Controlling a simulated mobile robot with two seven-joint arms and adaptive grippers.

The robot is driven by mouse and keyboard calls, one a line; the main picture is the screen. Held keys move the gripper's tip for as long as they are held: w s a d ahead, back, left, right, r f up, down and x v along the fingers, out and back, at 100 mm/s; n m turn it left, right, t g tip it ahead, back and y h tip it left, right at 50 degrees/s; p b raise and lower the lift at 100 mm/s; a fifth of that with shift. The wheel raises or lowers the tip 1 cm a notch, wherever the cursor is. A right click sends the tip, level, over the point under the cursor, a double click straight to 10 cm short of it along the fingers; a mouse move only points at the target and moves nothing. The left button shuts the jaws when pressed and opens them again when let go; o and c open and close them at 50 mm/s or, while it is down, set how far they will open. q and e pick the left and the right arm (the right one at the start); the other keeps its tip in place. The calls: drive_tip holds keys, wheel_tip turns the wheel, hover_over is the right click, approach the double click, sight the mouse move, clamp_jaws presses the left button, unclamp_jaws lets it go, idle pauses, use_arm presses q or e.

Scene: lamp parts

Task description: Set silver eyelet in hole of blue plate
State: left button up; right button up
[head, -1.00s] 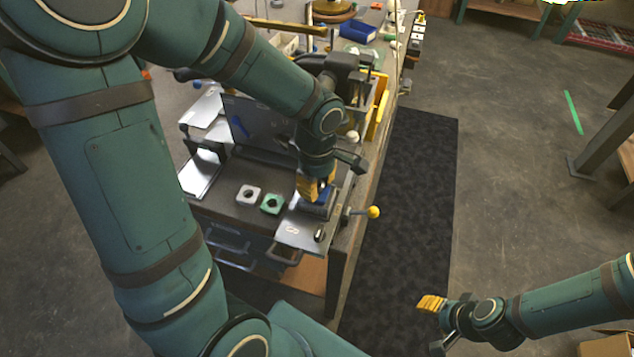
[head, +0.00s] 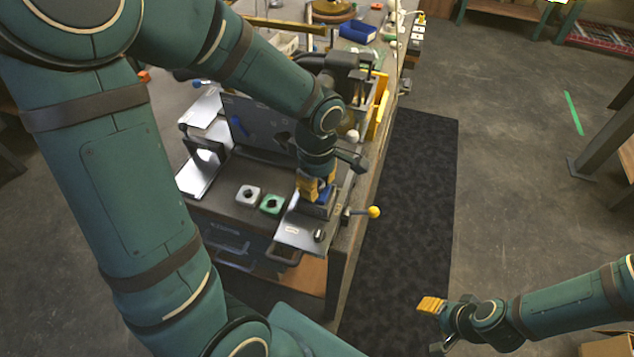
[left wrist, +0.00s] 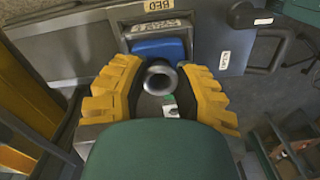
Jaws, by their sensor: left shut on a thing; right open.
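My left gripper (head: 314,190) points down over a fixture at the bench's near right corner. In the left wrist view its yellow fingers (left wrist: 160,90) are shut on the silver eyelet (left wrist: 160,76), a short round tube with its opening toward the camera. The blue plate (left wrist: 158,49) lies just beyond the eyelet in that view; its hole is not visible. In the head view only a blue patch of the plate (head: 326,194) shows beside the fingers. I cannot tell whether the eyelet touches the plate. My right gripper (head: 432,306) is open and empty, above the floor away from the bench.
A white block (head: 248,196) and a green block (head: 271,204), each with a hole, lie left of the fixture. A lever with a yellow knob (head: 374,212) sticks out at the right. A dark upright panel (head: 258,124) stands behind. A dark mat (head: 408,190) covers clear floor.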

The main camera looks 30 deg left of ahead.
use_arm(q)
drive_tip(key=shift+f+b, duration=0.25)
drive_tip(key=shift+b, duration=0.05)
idle(0.4)
drive_tip(key=shift+r, duration=0.25)
idle(0.3)
drive_tip(key=o, duration=0.9)
wheel_tip(320, 180, up, 12)
idle(0.3)
